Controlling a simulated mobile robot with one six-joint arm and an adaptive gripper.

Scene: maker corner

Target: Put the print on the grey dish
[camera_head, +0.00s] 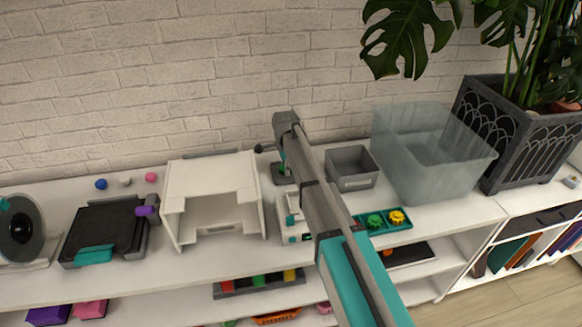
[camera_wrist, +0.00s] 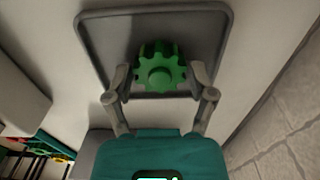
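The print looks like a green gear (camera_wrist: 160,72). In the wrist view it lies over the grey dish (camera_wrist: 103,42), near the dish's edge closest to my gripper. My gripper (camera_wrist: 161,74) has its two fingers apart, one on each side of the gear, with a small gap showing on both sides. The gear appears to rest on the dish, though its underside is hidden. In the head view the dish (camera_head: 281,177) shows partly behind my arm, near the wall, with a bit of green above it.
A grey bin (camera_head: 352,181) and a large clear tub (camera_head: 440,180) stand right of the dish. A white enclosure (camera_head: 212,175) is to the left. A teal tray (camera_head: 401,225) with a green and a yellow gear lies in front. The brick wall is close behind.

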